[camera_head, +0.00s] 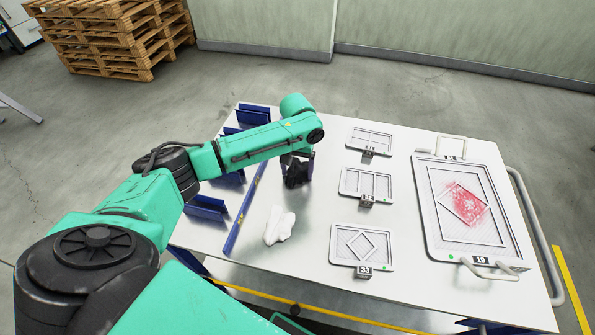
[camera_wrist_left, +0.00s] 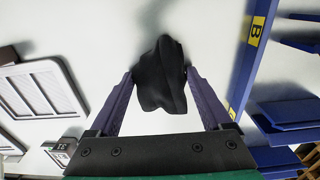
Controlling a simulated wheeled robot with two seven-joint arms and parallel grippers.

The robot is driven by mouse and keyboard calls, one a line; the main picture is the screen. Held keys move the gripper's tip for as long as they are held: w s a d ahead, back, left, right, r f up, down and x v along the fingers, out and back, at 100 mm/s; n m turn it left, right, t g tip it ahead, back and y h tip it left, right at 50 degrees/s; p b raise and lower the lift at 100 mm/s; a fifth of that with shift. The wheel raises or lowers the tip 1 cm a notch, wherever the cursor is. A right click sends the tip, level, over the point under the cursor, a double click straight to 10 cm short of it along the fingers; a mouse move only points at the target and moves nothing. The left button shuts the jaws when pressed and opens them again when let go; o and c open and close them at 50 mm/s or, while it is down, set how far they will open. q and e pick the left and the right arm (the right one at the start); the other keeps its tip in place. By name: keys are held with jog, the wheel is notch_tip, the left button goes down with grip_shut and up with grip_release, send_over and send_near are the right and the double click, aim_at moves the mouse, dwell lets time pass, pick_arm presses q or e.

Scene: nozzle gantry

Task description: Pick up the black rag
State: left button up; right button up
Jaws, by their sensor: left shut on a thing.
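The black rag (camera_head: 296,176) is a crumpled dark cloth near the middle of the white table (camera_head: 310,225). In the left wrist view the rag (camera_wrist_left: 160,80) sits between the two purple fingers. My left gripper (camera_head: 298,168) is shut on the rag; in the wrist view the gripper (camera_wrist_left: 160,85) has a finger on either side of it. I cannot tell whether the rag touches the table. My right gripper is not in view.
A white rag (camera_head: 280,226) lies nearer the front. Blue slotted racks (camera_head: 207,207) and a blue bar (camera_head: 244,210) line the left. Small framed plates (camera_head: 362,245) stand right of the gripper. A large handled tray (camera_head: 440,235) with a red smear lies further right.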

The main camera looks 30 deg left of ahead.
aim_at(297, 171)
pick_arm(q)
jog(key=shift+r, duration=0.15)
notch_tip(297, 171, up, 20)
jog(key=shift+p, duration=0.3)
jog(key=o, duration=0.5)
jog(key=c, duration=0.4)
jog(key=shift+o, duration=0.2)
